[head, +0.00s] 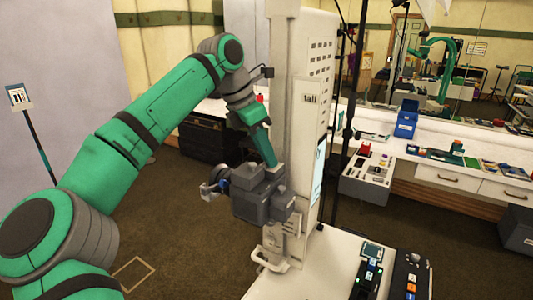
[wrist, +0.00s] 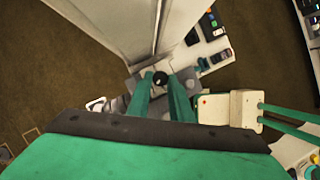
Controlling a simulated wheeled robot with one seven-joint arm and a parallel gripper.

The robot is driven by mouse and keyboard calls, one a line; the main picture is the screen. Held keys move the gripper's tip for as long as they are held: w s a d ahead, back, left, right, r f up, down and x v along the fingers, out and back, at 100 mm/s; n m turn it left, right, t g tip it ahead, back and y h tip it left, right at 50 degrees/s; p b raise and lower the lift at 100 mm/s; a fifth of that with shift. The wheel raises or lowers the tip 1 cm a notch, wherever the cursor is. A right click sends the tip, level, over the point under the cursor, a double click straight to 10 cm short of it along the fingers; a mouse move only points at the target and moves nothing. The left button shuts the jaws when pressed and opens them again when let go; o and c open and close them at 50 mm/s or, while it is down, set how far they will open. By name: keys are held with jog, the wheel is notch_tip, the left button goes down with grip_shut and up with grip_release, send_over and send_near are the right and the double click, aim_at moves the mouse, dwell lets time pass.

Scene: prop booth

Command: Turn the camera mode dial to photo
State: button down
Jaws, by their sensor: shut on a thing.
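The camera (head: 262,198) is a dark grey boxy body mounted on the side of a tall white booth column. Its mode dial (wrist: 160,78) is a small round black knob on top, seen in the wrist view between the tips of my two green fingers. My gripper (head: 270,163) reaches down onto the camera's top from above in the head view. In the wrist view my gripper (wrist: 160,84) is shut on the dial, one finger at each side. The dial is hidden in the head view, and its marks are too small to read, so its setting cannot be told.
The white column (head: 311,110) with a lit panel rises right beside the camera. A white console top (head: 320,268) with dark devices lies below right. A workbench (head: 460,180) with a blue bin (head: 406,119) runs along the back right. The brown floor at left is mostly open.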

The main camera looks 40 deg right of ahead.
jog(key=c, duration=1.9)
grip_release()
jog(key=shift+o, duration=0.2)
jog(key=shift+r, duration=0.1)
jog(key=v, duration=1)
jog(key=shift+a+r, duration=0.2)
jog(key=shift+r, duration=0.05)
jog(key=shift+w+f, duration=0.1)
